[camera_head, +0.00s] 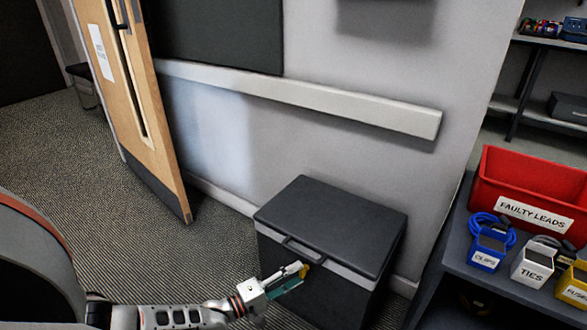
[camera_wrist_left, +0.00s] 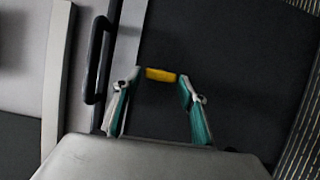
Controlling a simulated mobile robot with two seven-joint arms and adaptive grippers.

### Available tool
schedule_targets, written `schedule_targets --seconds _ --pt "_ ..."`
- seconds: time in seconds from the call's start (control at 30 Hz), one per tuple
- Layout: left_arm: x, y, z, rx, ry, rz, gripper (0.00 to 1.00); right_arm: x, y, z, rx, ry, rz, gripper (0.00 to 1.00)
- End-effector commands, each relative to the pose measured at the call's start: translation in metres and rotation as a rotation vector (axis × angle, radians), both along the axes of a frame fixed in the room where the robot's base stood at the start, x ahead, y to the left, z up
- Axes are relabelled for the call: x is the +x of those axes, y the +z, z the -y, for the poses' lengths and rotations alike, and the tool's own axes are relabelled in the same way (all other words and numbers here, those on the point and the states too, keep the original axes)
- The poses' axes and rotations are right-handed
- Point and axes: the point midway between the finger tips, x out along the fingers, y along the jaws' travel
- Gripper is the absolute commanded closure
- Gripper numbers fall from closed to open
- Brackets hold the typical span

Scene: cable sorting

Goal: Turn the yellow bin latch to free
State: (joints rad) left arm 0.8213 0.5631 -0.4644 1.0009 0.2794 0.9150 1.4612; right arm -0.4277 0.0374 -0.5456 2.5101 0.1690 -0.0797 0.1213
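The yellow latch (camera_head: 304,271) is a small piece on the front of the dark grey bin (camera_head: 375,262). In the left wrist view, the yellow latch (camera_wrist_left: 160,75) is a short bar lying across the picture. My left gripper (camera_head: 293,276) reaches in from the lower left to the bin's front, with its tips at the latch. In the left wrist view, my left gripper (camera_wrist_left: 159,82) has its two teal-padded fingers apart, one on each side of the latch. Small gaps seem to show; contact cannot be told. My right gripper is not in view.
The bin's lid (camera_head: 335,215) is down, with a black handle (camera_head: 302,250) at its front; the handle (camera_wrist_left: 97,60) lies left of the fingers. A shelf on the right holds a red "FAULTY LEADS" crate (camera_head: 484,188) and small labelled bins. Carpet is free towards the wooden door (camera_head: 150,130).

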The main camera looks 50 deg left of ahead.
Motion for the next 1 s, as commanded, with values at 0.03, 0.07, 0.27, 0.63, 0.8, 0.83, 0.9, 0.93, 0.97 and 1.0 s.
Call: schedule_targets --seconds 0.03,0.07,0.27,0.63,0.8,0.83,0.9,0.93,0.97,1.0 --pt "0.000 0.000 0.000 0.000 0.000 0.000 0.47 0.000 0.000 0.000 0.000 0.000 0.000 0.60" --pt "0.000 0.000 0.000 0.000 0.000 0.000 0.47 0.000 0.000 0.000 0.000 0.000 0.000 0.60" --pt "0.000 0.000 0.000 0.001 0.000 0.000 0.47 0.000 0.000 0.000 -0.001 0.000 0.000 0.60" --pt "-0.034 -0.002 -0.005 0.003 0.000 -0.004 0.47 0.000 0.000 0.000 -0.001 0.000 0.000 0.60" --pt "-0.070 -0.002 -0.011 0.002 0.000 -0.005 0.47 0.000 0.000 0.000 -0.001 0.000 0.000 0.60" --pt "-0.075 -0.001 -0.012 0.000 0.000 -0.003 0.47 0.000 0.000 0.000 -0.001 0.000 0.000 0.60" --pt "-0.088 -0.002 -0.014 0.002 0.000 -0.004 0.47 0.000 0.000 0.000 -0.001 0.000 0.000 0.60" --pt "-0.092 -0.001 -0.015 0.001 0.000 -0.003 0.47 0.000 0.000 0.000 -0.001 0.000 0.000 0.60" --pt "-0.097 -0.001 -0.015 0.001 0.000 -0.002 0.47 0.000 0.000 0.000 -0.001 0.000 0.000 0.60" --pt "-0.102 -0.001 -0.016 0.001 0.000 -0.002 0.47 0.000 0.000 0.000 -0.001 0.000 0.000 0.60"
